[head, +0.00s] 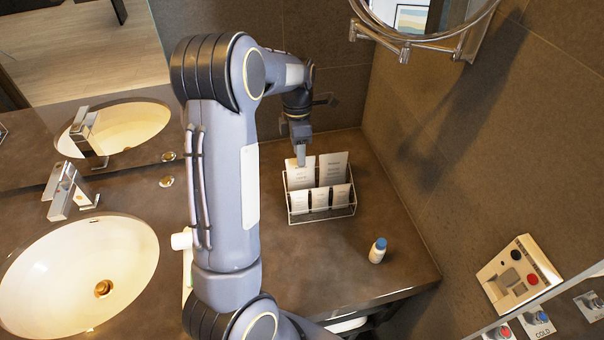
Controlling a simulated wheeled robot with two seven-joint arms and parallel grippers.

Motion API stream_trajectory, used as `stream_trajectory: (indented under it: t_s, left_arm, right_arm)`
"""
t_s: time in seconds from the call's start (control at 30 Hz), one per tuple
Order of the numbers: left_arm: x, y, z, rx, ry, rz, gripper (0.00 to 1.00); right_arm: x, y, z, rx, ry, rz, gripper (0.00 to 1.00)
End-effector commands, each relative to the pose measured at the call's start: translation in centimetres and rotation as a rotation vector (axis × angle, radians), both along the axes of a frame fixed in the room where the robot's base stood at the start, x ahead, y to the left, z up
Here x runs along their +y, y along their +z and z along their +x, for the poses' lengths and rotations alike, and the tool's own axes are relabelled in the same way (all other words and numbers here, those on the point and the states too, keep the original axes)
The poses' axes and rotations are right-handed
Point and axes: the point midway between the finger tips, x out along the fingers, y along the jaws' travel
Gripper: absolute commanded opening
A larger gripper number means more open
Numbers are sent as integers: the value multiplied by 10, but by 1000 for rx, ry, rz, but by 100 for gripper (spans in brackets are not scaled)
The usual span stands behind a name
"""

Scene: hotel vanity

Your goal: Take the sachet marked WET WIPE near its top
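A white wire rack (322,214) stands on the dark counter near the corner. It holds two larger sachets at the back and three smaller ones in front. The back left sachet (300,180) and the back right sachet (332,170) stand upright, as does the front row (320,198). Their print is too small to read, so I cannot tell which is marked WET WIPE. My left gripper (300,158) points down at the top edge of the back left sachet. Its fingers overlap that edge in the head view; whether they are closed on it is unclear. My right gripper is not in view.
A small bottle with a blue cap (377,250) stands right of the rack. A white sink (85,280) and tap (66,190) are at left. A round mirror on a metal arm (425,45) juts from the right wall. The counter in front of the rack is clear.

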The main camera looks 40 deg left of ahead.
Motion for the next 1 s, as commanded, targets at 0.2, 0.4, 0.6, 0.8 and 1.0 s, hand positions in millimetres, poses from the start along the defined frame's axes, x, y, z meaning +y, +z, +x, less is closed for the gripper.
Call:
stream_trajectory:
  t_s: [0.2, 0.4, 0.6, 0.8, 1.0]
  left_arm:
    - [-4, -33, -2, 3, 0, -1, 40]
    - [-5, -40, -3, 1, 0, 1, 40]
    - [-5, -39, -3, 1, 0, 1, 30]
    - [-5, -39, -3, 1, 0, 1, 3]
    - [-5, -39, -3, 1, 0, 1, 0]
  right_arm:
    - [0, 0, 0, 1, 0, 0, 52]
    - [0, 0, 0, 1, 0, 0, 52]
    - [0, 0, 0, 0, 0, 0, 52]
    - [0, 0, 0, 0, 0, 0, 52]
    - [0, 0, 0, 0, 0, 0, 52]
